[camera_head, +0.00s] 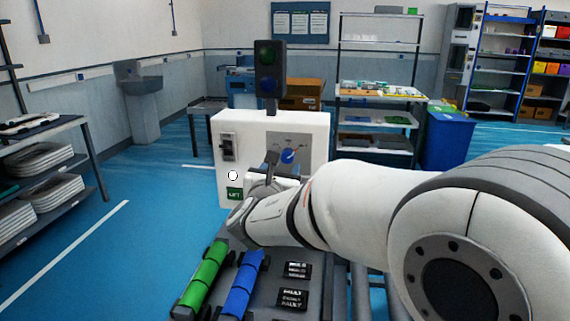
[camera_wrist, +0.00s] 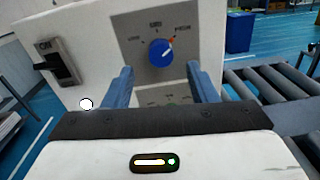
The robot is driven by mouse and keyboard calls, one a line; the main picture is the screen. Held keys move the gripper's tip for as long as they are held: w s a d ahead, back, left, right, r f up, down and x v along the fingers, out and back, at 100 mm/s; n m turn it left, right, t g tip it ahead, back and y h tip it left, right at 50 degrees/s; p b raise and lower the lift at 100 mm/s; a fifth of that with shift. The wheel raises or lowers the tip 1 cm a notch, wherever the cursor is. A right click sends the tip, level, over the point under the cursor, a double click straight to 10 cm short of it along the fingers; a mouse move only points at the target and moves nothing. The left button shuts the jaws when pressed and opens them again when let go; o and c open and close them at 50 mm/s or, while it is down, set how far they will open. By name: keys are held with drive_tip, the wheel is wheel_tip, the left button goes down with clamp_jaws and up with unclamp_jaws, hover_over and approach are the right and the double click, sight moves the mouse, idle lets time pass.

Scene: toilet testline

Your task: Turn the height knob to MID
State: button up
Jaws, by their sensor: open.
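The height knob (camera_head: 288,156) is a round blue dial on a grey plate on the front of a white box (camera_head: 232,130). In the wrist view the knob (camera_wrist: 161,52) has a pale pointer line angled to the upper right, toward a small orange mark. Several labels stand around it, too small to read surely. My gripper (camera_wrist: 161,82) is open, its two blue-grey fingers below and to either side of the knob in the picture, with nothing between them. In the head view my gripper (camera_head: 270,165) is in front of the box, and its fingers are partly hidden.
A black switch (camera_head: 228,147) is on the box's left, above a green label (camera_head: 234,193). A signal light (camera_head: 269,70) stands on top. Green (camera_head: 205,275) and blue (camera_head: 242,284) cylinders lie in front. A roller conveyor (camera_wrist: 280,95) runs at right in the wrist view.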

sight(286, 158)
drive_tip(key=x, duration=0.5)
drive_tip(key=c, duration=1)
drive_tip(key=shift+o, duration=0.2)
drive_tip(key=shift+n, duration=0.4)
drive_tip(key=n+p, duration=0.2)
drive_tip(key=n, duration=0.2)
drive_tip(key=shift+n, duration=0.3)
drive_tip(key=n+p, duration=0.2)
drive_tip(key=n, duration=0.3)
drive_tip(key=shift+p, duration=0.3)
drive_tip(key=shift+n, duration=0.4)
